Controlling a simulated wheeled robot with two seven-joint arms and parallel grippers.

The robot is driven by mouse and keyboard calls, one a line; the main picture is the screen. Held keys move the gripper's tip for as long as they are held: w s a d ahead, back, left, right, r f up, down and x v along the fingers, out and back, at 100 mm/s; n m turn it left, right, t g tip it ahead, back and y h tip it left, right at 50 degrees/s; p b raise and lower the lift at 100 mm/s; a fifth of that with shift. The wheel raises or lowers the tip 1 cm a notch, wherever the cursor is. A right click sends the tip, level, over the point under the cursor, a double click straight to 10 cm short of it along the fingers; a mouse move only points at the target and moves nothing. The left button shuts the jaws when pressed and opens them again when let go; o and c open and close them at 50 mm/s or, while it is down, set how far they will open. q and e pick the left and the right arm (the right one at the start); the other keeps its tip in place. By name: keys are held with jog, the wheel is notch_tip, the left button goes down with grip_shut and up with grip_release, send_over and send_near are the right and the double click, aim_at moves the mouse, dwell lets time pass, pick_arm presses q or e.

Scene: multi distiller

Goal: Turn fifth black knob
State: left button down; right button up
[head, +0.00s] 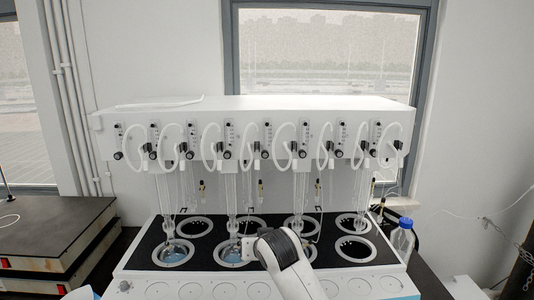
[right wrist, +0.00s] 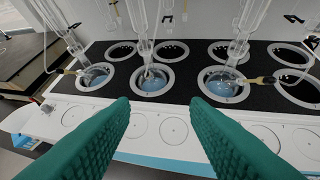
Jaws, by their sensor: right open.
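A white multi-position distiller (head: 260,106) has a row of black knobs along its upper front panel, each below a small flow gauge. Counting from the left, the fifth black knob (head: 266,154) is near the middle of the row, and nothing touches it. My right arm rises from the bottom edge of the head view, well below the knobs; its gripper cannot be made out there. In the right wrist view my right gripper (right wrist: 162,108) has two green ridged fingers spread wide with nothing between them. The knobs are not clearly visible in that view. My left gripper is not in view.
Clear looped tubes hang in front of the panel. Glass columns stand in flasks in the black heating deck (head: 195,247), with white rings around the wells. A blue-capped bottle (head: 402,238) stands at the right. A dark-topped bench unit (head: 50,228) is at the left.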

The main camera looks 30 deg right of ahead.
jog(key=w+d+r+m+t+h, duration=0.1)
jog(key=d+r+m, duration=0.1)
jog(key=r, duration=0.6)
jog(key=w+d+r+m+t, duration=0.1)
jog(key=d+r, duration=0.1)
jog(key=r, duration=0.5)
jog(key=m+t+h+p, duration=0.1)
jog(key=m, duration=0.1)
send_near(265, 156)
jog(key=p+x, duration=0.5)
jog(key=x, duration=0.1)
jog(key=shift+r, duration=0.2)
jog(key=shift+x, duration=0.75)
jog(key=shift+f, duration=0.15)
jog(key=shift+s, duration=0.1)
grip_shut()
